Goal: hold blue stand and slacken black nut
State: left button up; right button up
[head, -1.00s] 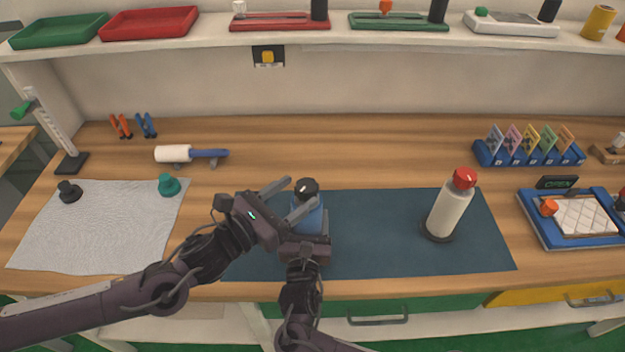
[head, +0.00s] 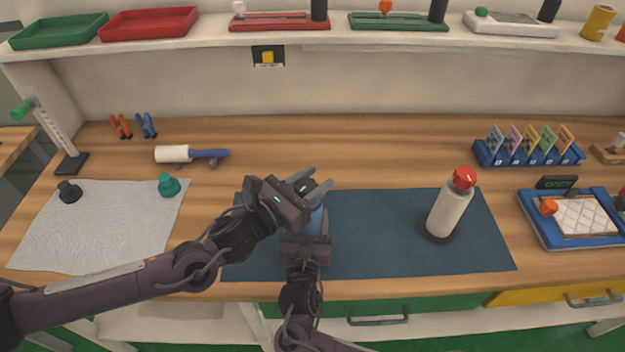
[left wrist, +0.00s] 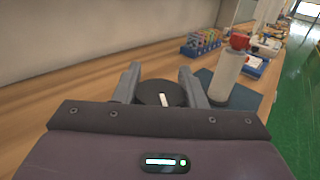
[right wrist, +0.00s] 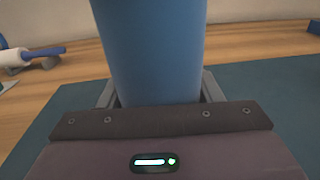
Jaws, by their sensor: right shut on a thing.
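The blue stand (head: 316,220) stands upright on the dark mat, mostly hidden behind my arms. In the right wrist view it is a blue column (right wrist: 150,50). My right gripper (right wrist: 158,92) is shut on the stand from the front. The black nut (left wrist: 161,92) with a white mark is on top of the stand, partly hidden in the head view. My left gripper (head: 309,182) is at the nut, over the stand. In the left wrist view its fingers (left wrist: 158,86) are open, one on each side of the nut; contact cannot be told.
A white bottle with a red cap (head: 449,208) stands on the mat (head: 380,245) to the right. A grey cloth (head: 95,235) with a black knob (head: 69,191) and a teal knob (head: 169,184) lies left. A roller (head: 190,154) lies behind. The mat's middle is clear.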

pick_arm(q)
jog(key=shift+c, duration=0.6)
pick_arm(e)
jog(key=shift+r, duration=0.15)
pick_arm(q)
jog(key=shift+t+y, duration=0.3)
jog(key=shift+t, duration=0.1)
jog(key=shift+w+a+n+t+y, duration=0.1)
jog(key=shift+n+t+y, duration=0.7)
jog(key=shift+n+y, duration=0.2)
jog(key=shift+w+a+r+n+t+y, duration=0.15)
jog(key=shift+n+t+y, duration=0.65)
jog(key=shift+y, duration=0.45)
jog(key=shift+w+a+f+n+t+y, duration=0.1)
jog(key=shift+n+t+y, duration=0.4)
jog(key=shift+n+y, duration=0.65)
jog(key=shift+a+y, duration=0.1)
jog(key=shift+y, duration=0.3)
jog(key=o, duration=1)
jog(key=shift+s, duration=0.1)
